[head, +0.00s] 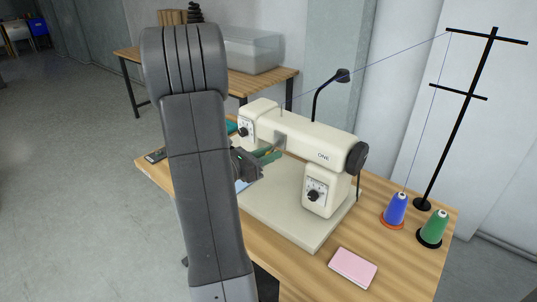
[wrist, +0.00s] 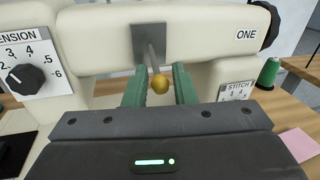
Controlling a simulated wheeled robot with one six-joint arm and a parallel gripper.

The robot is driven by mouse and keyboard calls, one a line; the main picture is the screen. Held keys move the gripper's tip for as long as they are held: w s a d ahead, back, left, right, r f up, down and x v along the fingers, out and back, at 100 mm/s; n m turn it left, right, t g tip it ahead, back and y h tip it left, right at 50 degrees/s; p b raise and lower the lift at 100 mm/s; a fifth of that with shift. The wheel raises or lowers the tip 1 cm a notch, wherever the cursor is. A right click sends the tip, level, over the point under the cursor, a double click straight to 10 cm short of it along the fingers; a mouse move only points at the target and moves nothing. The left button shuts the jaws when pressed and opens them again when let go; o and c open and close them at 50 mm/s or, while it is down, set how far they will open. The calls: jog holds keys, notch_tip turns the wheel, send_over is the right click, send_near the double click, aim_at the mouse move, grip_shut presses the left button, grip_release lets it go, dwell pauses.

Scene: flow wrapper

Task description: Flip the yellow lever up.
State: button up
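The yellow lever shows in the wrist view as a grey rod with a yellow ball knob (wrist: 160,84). It comes out of a grey metal plate (wrist: 149,43) on the front of the cream sewing machine (head: 315,139) and slopes down toward me. My gripper (wrist: 159,76) is open, with one green finger on each side of the knob. Gaps show between the knob and both fingers, so it does not look gripped. In the head view my gripper (head: 268,156) is at the machine's front, and the knob is too small to make out clearly there.
A tension dial (wrist: 27,77) is left of the lever and a stitch panel (wrist: 236,91) is right. Blue (head: 396,208) and green (head: 435,227) thread cones, a thread stand (head: 459,120) and a pink pad (head: 353,268) are on the table's right side.

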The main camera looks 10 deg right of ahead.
aim_at(268, 152)
grip_shut()
jog(key=shift+r+p, duration=0.15)
jog(key=shift+p, duration=0.2)
jog(key=r+y+p, duration=0.1)
jog(key=p, duration=0.2)
jog(key=shift+s+a+g, duration=0.1)
jog(key=shift+g, duration=0.2)
jog(key=r+g+y+p, duration=0.1)
jog(key=y+p, duration=0.1)
jog(key=p, duration=0.2)
jog(key=shift+r+n+p, duration=0.15)
jog(key=shift+n+p, duration=0.15)
jog(key=shift+n, duration=0.1)
jog(key=r+g+y+p, duration=0.1)
jog(key=y+p, duration=0.1)
jog(key=p, duration=0.3)
jog(key=g+y+p, duration=0.1)
jog(key=y+p, duration=0.1)
jog(key=p, duration=0.2)
jog(key=shift+r+n+p, duration=0.35)
jog(key=shift+r+n, duration=0.05)
jog(key=shift+g+y+p, duration=0.5)
jog(key=shift+y+p, duration=0.1)
jog(key=shift+p, duration=1.15)
